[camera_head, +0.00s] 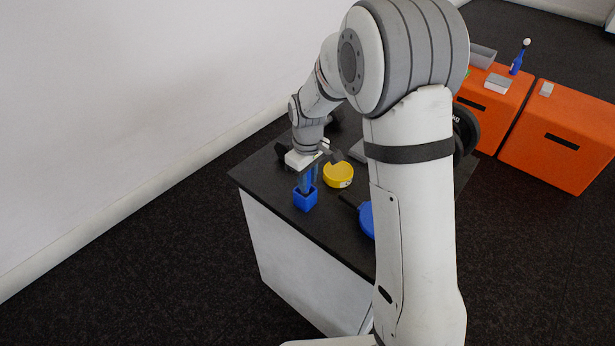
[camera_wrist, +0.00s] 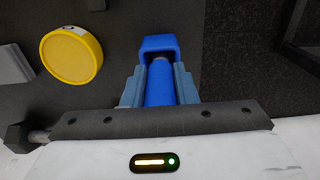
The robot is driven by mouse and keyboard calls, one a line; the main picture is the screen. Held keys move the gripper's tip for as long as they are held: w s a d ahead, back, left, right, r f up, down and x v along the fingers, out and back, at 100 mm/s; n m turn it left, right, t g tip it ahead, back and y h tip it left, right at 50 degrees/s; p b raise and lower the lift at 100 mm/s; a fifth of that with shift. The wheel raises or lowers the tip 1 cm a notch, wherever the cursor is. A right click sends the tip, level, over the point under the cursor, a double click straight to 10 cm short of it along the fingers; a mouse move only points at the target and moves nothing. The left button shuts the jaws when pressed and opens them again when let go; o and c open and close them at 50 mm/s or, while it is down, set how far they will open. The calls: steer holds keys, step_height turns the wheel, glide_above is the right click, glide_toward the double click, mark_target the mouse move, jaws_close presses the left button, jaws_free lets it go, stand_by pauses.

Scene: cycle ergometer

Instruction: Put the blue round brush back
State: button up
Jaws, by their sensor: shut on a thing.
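My gripper (camera_head: 308,178) points down just above a blue square holder (camera_head: 305,199) near the front left of the dark tabletop. In the wrist view, its two blue-grey fingers are shut on the blue round brush (camera_wrist: 160,88), which shows as a blue cylinder between them. The far end of the brush is darker and lies at the opening of the holder (camera_wrist: 158,43). I cannot tell how deep it sits inside. The brush is mostly hidden by the fingers in the head view.
A round yellow object (camera_head: 338,175) stands close right of the holder; the wrist view shows it too (camera_wrist: 71,55). A blue round object (camera_head: 366,219) with a dark handle lies partly behind my arm. Orange boxes (camera_head: 560,135) stand at the back right.

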steer(key=shift+f, duration=0.25)
stand_by(0.7)
steer(key=o, duration=1.1)
steer(key=shift+o, duration=0.4)
steer(key=o, duration=0.5)
step_height(320, 180, up, 8)
steer(key=shift+f+b, duration=0.2)
steer(key=shift+b, duration=0.1)
steer(key=shift+r, duration=0.15)
